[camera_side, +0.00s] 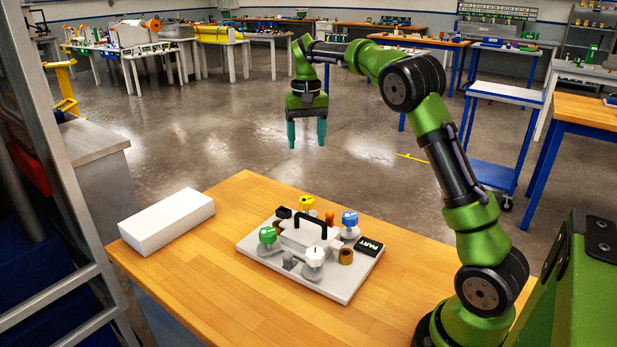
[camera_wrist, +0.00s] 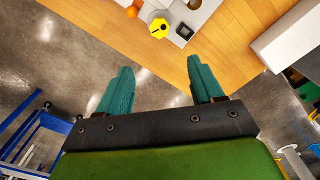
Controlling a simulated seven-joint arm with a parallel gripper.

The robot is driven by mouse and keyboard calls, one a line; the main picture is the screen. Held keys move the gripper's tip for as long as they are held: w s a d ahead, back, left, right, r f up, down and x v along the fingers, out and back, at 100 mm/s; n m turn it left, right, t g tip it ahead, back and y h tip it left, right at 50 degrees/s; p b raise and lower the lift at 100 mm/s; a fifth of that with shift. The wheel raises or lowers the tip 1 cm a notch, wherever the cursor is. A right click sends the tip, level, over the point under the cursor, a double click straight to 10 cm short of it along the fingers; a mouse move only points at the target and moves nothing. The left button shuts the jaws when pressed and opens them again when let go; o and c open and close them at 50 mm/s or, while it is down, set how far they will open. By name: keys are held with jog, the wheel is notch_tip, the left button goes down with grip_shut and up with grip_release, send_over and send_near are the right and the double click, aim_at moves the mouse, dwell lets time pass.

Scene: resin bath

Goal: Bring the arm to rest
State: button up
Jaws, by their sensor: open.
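My gripper (camera_side: 307,133) hangs above and beyond the far edge of the wooden table, its teal fingers pointing down. The fingers are apart with nothing between them, as the wrist view (camera_wrist: 157,82) also shows. In the side view the gripper is well clear of the grey fixture plate (camera_side: 348,291) on the table. The plate carries a clear block with a black handle (camera_side: 310,223), green (camera_side: 267,236), yellow (camera_side: 306,202), blue (camera_side: 350,218) and white (camera_side: 314,257) knobs, and a black PART label (camera_side: 369,246). The yellow knob also shows in the wrist view (camera_wrist: 159,28).
A white box (camera_side: 167,222) lies on the wooden table (camera_side: 210,285) left of the plate. A metal frame stands at the far left. Blue-legged benches and a cart (camera_side: 495,178) stand behind at the right. The air around the gripper is clear.

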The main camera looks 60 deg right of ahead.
jog(key=shift+d, duration=0.1)
jog(key=s+a+n+t+y, duration=0.2)
jog(key=s+a+n+t, duration=0.2)
jog(key=s+a, duration=1.7)
jog(key=s+t, duration=0.2)
jog(key=t, duration=0.1)
jog(key=shift+r, duration=0.25)
